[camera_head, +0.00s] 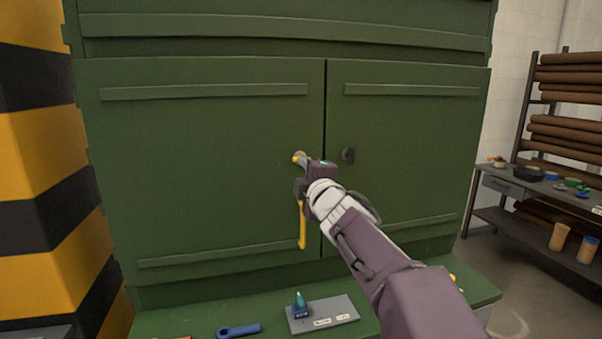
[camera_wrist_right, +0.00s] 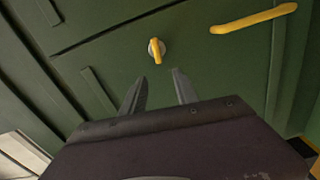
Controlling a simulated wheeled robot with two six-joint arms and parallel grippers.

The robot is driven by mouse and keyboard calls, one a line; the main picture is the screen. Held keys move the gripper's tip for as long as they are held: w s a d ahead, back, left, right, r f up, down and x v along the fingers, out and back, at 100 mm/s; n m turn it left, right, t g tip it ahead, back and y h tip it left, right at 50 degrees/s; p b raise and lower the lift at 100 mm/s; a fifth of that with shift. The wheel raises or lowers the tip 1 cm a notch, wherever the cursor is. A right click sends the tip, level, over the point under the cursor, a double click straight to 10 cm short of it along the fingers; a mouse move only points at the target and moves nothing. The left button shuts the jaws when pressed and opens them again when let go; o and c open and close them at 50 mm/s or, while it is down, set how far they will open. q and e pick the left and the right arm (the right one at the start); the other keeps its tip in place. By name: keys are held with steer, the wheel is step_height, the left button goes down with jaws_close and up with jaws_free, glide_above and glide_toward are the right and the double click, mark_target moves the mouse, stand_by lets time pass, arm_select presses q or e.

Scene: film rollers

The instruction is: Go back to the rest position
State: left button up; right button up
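My right gripper (camera_head: 306,172) is in front of the green cabinet's left door (camera_head: 200,130), close to a small yellow knob (camera_head: 298,157). In the right wrist view, its two dark fingers (camera_wrist_right: 160,86) are apart with nothing between them. The yellow knob (camera_wrist_right: 156,50) on its round pale base shows beyond the fingertips, apparently not held. A yellow bar handle (camera_head: 302,228) hangs below the gripper on the same door; it also shows in the right wrist view (camera_wrist_right: 253,19). Both doors look shut. My left gripper is not in view.
A dark round fitting (camera_head: 347,156) is on the right door (camera_head: 410,140). On the green ledge below lie a blue tool (camera_head: 239,330) and a grey plate (camera_head: 335,317) bearing a blue-teal item (camera_head: 299,304). A bench (camera_head: 530,188) with small items stands right, beside stacked brown rolls (camera_head: 570,75).

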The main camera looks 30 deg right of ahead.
steer(key=w+a+f+g+y+p, duration=0.25)
steer(key=a+f+p, duration=0.2)
steer(key=a, duration=0.25)
steer(key=s+a+f+m+g, duration=0.2)
steer(key=f, duration=0.6)
steer(key=s+a+f+m+g, duration=0.1)
steer(key=s+a+f+g, duration=0.15)
steer(key=f, duration=0.55)
steer(key=s+a+f+m+g+y, duration=0.1)
steer(key=s+f+m+g, duration=0.3)
steer(key=s+f, duration=0.5)
steer(key=s+a+f+m+g+p, duration=0.1)
steer(key=s+f+m+g, duration=0.4)
steer(key=s, duration=0.8)
step_height(320, 180, down, 4)
steer(key=shift+a+r+m+y+p, duration=0.1)
steer(key=shift+a+m+y+p, duration=0.25)
steer(key=shift+a+m, duration=0.65)
steer(key=shift+d, duration=0.2)
